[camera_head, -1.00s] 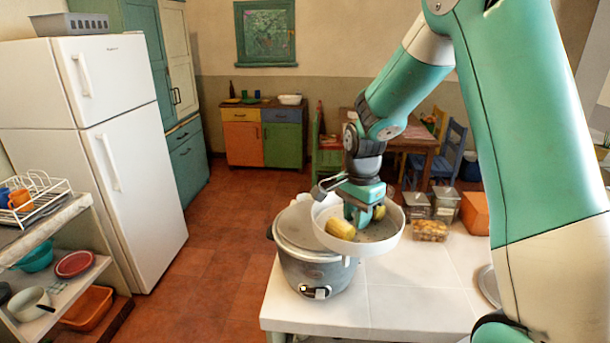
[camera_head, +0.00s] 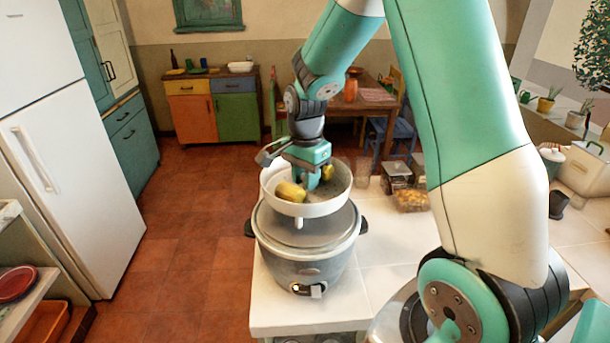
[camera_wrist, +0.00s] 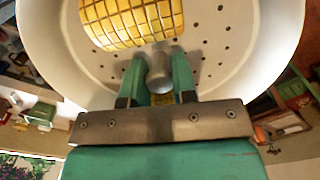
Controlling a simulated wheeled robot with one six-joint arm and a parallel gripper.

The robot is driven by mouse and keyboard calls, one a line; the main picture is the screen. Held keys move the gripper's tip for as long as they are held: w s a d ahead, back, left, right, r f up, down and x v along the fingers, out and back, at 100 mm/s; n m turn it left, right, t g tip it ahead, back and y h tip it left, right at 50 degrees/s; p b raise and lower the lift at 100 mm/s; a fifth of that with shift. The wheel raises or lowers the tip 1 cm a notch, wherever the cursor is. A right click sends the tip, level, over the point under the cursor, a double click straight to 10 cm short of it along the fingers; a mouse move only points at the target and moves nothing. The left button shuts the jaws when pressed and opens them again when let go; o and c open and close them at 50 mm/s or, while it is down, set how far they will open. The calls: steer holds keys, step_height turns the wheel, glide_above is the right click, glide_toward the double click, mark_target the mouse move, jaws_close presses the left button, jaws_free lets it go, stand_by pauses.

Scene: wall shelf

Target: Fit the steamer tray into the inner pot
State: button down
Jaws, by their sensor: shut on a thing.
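The white steamer tray (camera_head: 312,209) hangs above the grey rice cooker (camera_head: 300,266) in the head view, roughly level. It holds yellow corn pieces (camera_head: 290,192). My gripper (camera_head: 314,182) reaches down into the tray. In the wrist view, my gripper (camera_wrist: 158,72) is shut on a short grey post at the tray's middle. The perforated tray floor (camera_wrist: 215,60) and one large corn piece (camera_wrist: 130,18) show there. A grey round surface tops the cooker under the tray. The tray hides part of it, and I cannot tell the inner pot apart.
The cooker stands near the left end of a white tiled counter (camera_head: 385,240). Clear food containers (camera_head: 397,175) stand behind it to the right. A white refrigerator (camera_head: 70,160) and open floor lie to the left. A sideboard (camera_head: 212,110) stands at the back.

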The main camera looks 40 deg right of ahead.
steer(key=shift+f+b, duration=4.6)
steer(key=shift+f, duration=1.6)
steer(key=shift+f, duration=0.3)
steer(key=c, duration=0.8)
jaws_free()
steer(key=shift+c, duration=0.2)
step_height(320, 180, up, 18)
steer(key=shift+f+b, duration=0.25)
steer(key=shift+b, duration=0.95)
